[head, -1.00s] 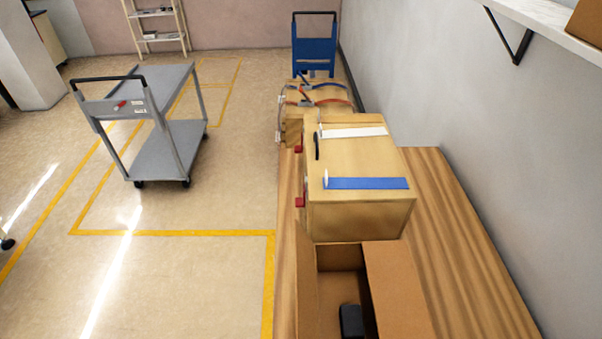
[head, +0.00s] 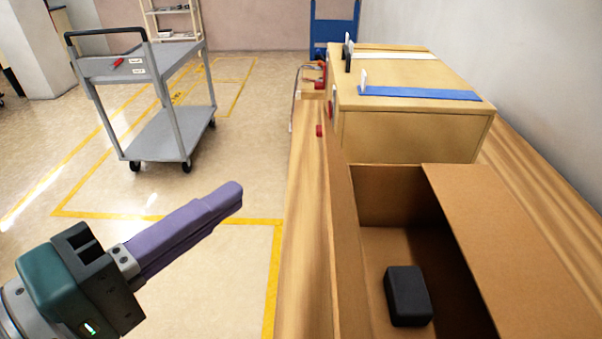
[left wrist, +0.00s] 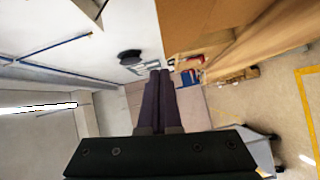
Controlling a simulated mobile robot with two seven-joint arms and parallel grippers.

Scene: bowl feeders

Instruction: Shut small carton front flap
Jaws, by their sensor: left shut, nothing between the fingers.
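The small brown cardboard carton (head: 395,238) stands open on the wooden bench in the head view, its near part cut off by the frame. One broad flap (head: 515,235) spreads out on its right side, and a narrow wall or flap (head: 342,235) stands along its left side. I cannot tell which is the front flap. A black block (head: 408,295) lies inside. My left gripper (head: 234,190) is shut and empty, over the floor left of the carton and apart from it. In the left wrist view its fingers (left wrist: 160,76) are together. My right gripper is not in view.
A wooden box (head: 410,135) with blue and white strips stands behind the carton on the bench (head: 308,230). A grey cart (head: 165,130) stands on the floor at the left. A wall bounds the right.

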